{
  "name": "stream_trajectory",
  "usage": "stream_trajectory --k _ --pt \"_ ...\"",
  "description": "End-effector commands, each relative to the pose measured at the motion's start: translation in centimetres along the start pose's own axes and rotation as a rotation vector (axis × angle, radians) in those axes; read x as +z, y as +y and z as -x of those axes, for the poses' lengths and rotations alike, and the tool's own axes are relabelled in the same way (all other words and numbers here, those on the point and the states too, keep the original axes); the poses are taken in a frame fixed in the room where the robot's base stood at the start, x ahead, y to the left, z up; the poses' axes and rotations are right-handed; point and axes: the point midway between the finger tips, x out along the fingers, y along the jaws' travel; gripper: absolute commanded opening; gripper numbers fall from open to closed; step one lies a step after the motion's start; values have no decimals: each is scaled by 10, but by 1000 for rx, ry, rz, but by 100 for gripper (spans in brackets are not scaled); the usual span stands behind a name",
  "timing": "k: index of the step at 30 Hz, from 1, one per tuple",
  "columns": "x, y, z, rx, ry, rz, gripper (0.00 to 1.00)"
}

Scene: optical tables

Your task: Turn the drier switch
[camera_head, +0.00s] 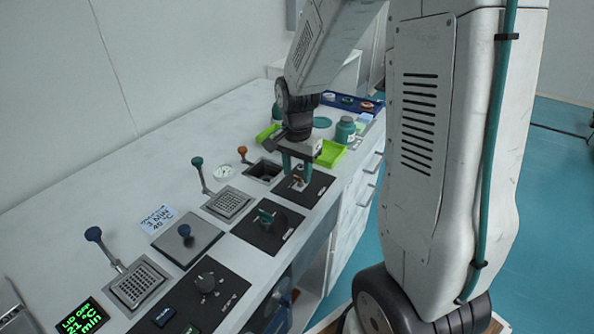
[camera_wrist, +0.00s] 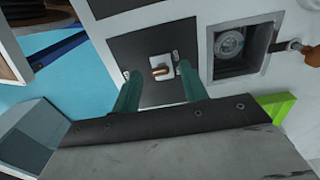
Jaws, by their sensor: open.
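A small switch with a copper-coloured lever on a pale plate (camera_wrist: 160,70) sits on a dark square panel (camera_wrist: 148,42); I take it for the drier switch, though I can read no label. In the head view the panel (camera_head: 318,187) is at the front edge of the white bench. My gripper (camera_head: 297,176) points down over this panel. In the wrist view its two green fingers (camera_wrist: 156,72) are open, one on each side of the switch. I cannot tell whether they touch it.
A recessed square well (camera_head: 264,171) lies beside the panel, with an orange-knobbed lever (camera_head: 243,152) behind it. Another dark panel with a green knob (camera_head: 266,215) is nearer. Green trays (camera_head: 330,153) and a teal jar (camera_head: 345,130) stand beyond my gripper.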

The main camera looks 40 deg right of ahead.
Motion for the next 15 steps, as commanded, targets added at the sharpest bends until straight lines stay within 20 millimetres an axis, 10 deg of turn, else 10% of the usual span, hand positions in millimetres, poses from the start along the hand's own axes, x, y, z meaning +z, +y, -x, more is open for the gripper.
stream_trajectory --k 9,15 --pt "0 0 -4 -1 1 1 44" --pt "0 0 -3 -1 1 1 0"
